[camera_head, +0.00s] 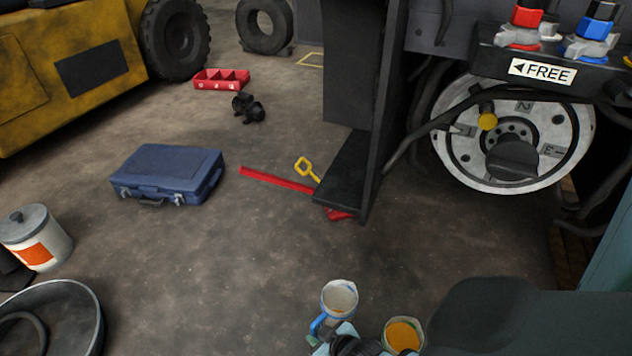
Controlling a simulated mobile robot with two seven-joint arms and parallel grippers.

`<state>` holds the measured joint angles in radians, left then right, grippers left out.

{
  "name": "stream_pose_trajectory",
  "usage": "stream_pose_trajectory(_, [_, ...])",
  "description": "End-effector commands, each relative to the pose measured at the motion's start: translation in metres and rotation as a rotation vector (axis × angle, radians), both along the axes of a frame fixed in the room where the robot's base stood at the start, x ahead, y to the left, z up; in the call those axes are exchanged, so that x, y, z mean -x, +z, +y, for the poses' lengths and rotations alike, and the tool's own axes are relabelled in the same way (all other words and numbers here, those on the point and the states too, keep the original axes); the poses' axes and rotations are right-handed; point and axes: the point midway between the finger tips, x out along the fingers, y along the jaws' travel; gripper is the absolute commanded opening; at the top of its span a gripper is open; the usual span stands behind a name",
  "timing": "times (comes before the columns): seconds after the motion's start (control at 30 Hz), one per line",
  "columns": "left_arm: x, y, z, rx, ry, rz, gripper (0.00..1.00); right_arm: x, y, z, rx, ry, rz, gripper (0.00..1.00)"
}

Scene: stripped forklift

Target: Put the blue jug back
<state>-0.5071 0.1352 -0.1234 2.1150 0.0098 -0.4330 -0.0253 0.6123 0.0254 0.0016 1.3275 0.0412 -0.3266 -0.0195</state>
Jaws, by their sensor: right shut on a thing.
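The blue jug (319,325) shows at the bottom centre. Its blue handle is on the left, and its round open mouth with a pale grey inside faces up toward me. My right gripper (340,331) is just below the mouth, at the handle side, and is shut on the jug. The lower body of the jug is hidden behind the gripper and the frame edge. A second open container (403,335) with orange-yellow inside stands just to the right of the gripper. My left gripper is not in view.
A dark rounded shape (490,315) fills the lower right. A blue case (170,172), red bar (275,180), white can (36,240) and red tray (221,79) are on the floor.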

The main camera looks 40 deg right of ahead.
Motion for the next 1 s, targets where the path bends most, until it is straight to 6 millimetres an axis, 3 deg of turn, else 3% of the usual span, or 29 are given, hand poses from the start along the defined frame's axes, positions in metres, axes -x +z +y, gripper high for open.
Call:
stream_pose_trajectory(0.4, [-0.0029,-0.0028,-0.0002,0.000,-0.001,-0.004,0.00,-0.0014,-0.0042,-0.0001,0.001,0.001,-0.004,0.00])
stream_pose_trajectory(0.43, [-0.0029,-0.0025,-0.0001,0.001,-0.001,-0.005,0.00,-0.0005,-0.0047,0.0001,0.001,0.001,-0.001,0.17])
stream_pose_trajectory(0.6, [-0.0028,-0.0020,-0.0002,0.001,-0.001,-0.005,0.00,-0.0005,-0.0042,0.0000,0.001,0.001,-0.001,0.36])
stream_pose_trajectory(1.0, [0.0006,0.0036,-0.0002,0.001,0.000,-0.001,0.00,0.0030,0.0030,-0.0001,0.001,0.001,-0.001,0.36])
